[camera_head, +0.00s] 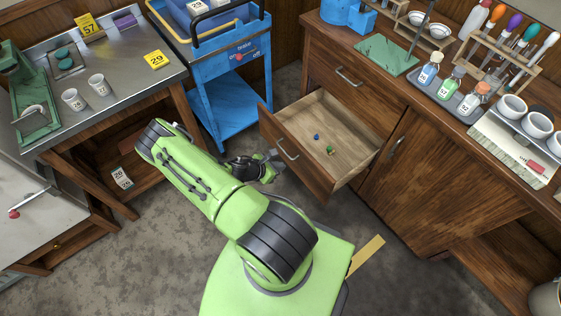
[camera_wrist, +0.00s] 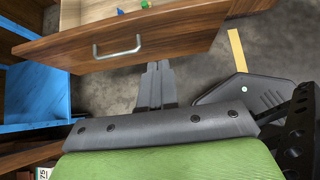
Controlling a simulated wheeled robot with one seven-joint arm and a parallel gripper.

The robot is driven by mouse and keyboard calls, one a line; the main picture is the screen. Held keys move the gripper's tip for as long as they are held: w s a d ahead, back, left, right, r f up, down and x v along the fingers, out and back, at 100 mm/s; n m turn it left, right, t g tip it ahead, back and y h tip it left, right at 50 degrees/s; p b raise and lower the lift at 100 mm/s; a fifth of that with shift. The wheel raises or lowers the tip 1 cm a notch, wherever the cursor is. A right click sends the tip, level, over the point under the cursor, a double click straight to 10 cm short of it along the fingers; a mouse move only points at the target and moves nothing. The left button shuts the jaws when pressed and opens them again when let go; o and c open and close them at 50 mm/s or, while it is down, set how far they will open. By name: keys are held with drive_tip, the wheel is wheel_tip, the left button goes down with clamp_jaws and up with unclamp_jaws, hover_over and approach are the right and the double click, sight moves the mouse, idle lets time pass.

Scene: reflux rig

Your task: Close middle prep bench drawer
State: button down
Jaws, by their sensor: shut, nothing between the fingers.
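The open wooden drawer (camera_head: 330,118) is pulled far out of the brown bench on the right. Its front panel (camera_head: 305,165) carries a metal handle (camera_head: 287,150). In the wrist view the drawer front (camera_wrist: 160,35) spans the top, with its handle (camera_wrist: 117,47) left of my fingers. My gripper (camera_head: 274,154) is shut and empty, close in front of the drawer front. In the wrist view my fingertips (camera_wrist: 158,66) meet the panel's lower edge, right of the handle; I cannot tell whether they touch. A small blue item (camera_head: 316,136) and a red-green item (camera_head: 331,150) lie inside.
A shut drawer (camera_head: 345,77) is above the open one, and a cabinet door (camera_head: 415,175) is to its right. A blue cart (camera_head: 225,90) stands left of the drawer. A metal-topped bench (camera_head: 110,75) is farther left. Grey floor is free around my base.

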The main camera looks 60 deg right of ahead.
drive_tip(key=b, duration=0.3)
approach(308, 159)
drive_tip(key=x, duration=0.5)
drive_tip(key=shift+a+f, duration=0.1)
drive_tip(key=shift+f, duration=0.3)
drive_tip(key=shift+s+d+r, duration=0.1)
drive_tip(key=shift+s+d, duration=0.1)
drive_tip(key=shift+d, duration=0.2)
